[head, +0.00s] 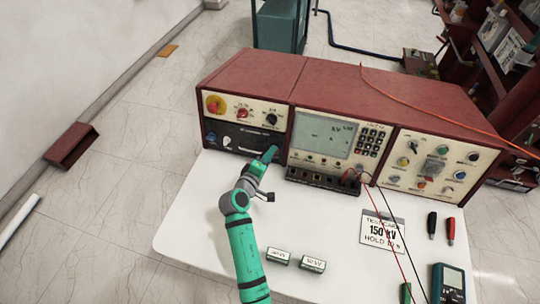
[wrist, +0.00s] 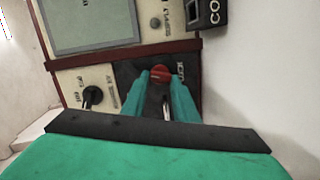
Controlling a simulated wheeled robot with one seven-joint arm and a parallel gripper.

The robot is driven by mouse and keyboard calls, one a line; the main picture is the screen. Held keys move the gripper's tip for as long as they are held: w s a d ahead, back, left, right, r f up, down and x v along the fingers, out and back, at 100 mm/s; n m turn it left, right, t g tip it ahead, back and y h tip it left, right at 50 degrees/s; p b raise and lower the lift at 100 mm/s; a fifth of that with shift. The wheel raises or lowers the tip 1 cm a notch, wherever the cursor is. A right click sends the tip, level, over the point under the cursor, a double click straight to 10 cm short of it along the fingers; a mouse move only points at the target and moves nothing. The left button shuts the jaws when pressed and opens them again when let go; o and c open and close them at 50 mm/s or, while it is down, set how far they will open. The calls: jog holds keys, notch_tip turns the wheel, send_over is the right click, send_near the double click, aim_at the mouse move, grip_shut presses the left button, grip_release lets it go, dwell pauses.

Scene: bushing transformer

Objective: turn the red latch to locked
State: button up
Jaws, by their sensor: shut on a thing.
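The red latch (wrist: 160,73) is a small rounded red knob on a dark panel strip, seen in the wrist view. My gripper (wrist: 161,84) has its two green fingers on either side of it, shut on it. In the head view my gripper (head: 269,154) reaches the right end of the black lower panel (head: 228,137) on the cabinet's left section. There the fingers hide the latch. Lettering beside the latch in the wrist view is too small and tilted to read surely, so I cannot tell its setting.
The red test cabinet (head: 300,75) stands on a white table (head: 190,222). A black knob (wrist: 91,95) is left of my fingers in the wrist view. Test leads (head: 385,220), a sign card (head: 382,232), a meter (head: 448,284) and small labelled blocks (head: 312,263) lie in front.

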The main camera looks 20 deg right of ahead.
jog(key=shift+f+n, duration=0.15)
jog(key=shift+n, duration=1.35)
jog(key=shift+h, duration=0.3)
jog(key=o, duration=0.8)
jog(key=shift+a, duration=0.1)
jog(key=v, duration=1)
jog(key=shift+s+a, duration=0.15)
jog(key=shift+s, duration=0.3)
